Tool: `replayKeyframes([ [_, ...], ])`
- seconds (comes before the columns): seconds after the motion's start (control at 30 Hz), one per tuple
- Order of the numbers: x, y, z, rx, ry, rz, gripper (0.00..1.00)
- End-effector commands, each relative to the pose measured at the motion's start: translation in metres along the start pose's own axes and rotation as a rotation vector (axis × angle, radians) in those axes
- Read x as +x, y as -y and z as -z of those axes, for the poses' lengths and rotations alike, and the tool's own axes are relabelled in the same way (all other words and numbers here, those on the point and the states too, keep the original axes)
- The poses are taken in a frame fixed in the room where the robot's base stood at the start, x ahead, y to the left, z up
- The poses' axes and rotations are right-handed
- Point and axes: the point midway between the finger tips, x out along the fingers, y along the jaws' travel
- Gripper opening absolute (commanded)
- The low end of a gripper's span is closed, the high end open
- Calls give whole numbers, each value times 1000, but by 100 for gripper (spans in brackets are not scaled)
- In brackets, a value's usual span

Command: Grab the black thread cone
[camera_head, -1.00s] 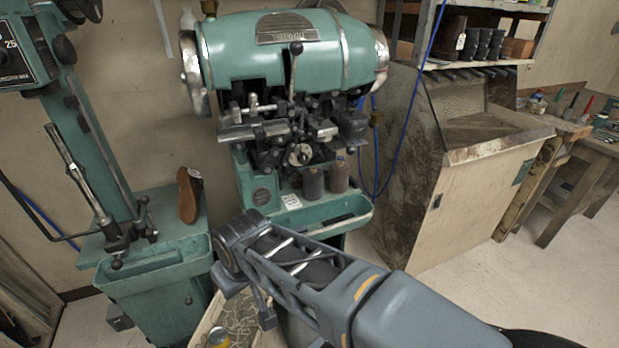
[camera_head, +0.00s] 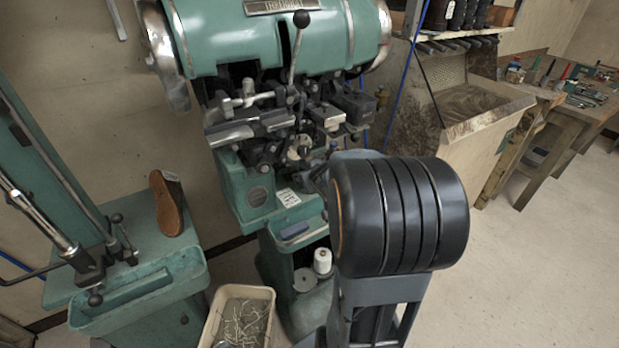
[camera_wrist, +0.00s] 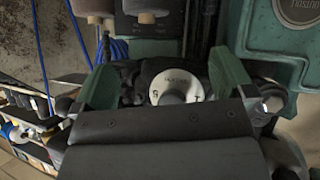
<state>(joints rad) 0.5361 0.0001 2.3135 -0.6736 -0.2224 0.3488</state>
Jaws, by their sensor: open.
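I cannot single out a black thread cone with certainty in the views of this moment. In the wrist view, which looks upside down, two partly cut-off brownish cones (camera_wrist: 90,6) with pale ends show at the top edge, beyond my gripper (camera_wrist: 165,80). My gripper is open, its two green-padded fingers apart and nothing held between them. A white marked dial (camera_wrist: 175,88) with dark parts around it shows between the fingers, on the machine. In the head view my dark arm hides the gripper and the machine's cone ledge. A white cone (camera_head: 322,260) stands on a lower shelf.
The green stitching machine (camera_head: 275,45) stands ahead, with levers and metal parts near my arm. A bin of scraps (camera_head: 207,330) is on the floor, left. A brown shoe (camera_head: 167,203) stands on the left machine. A wooden bench (camera_head: 570,118) is right; open floor lies front right.

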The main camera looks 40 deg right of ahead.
Motion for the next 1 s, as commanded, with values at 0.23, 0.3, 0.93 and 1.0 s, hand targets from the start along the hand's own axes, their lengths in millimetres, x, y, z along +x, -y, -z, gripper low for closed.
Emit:
replayKeyframes([
  [0.23,42,-44,-27,42,-185,125,100],
  [0.3,46,-49,-34,56,-219,164,100],
  [0.93,114,-39,-27,90,-290,259,100],
  [1.0,121,-37,-25,90,-290,259,100],
])
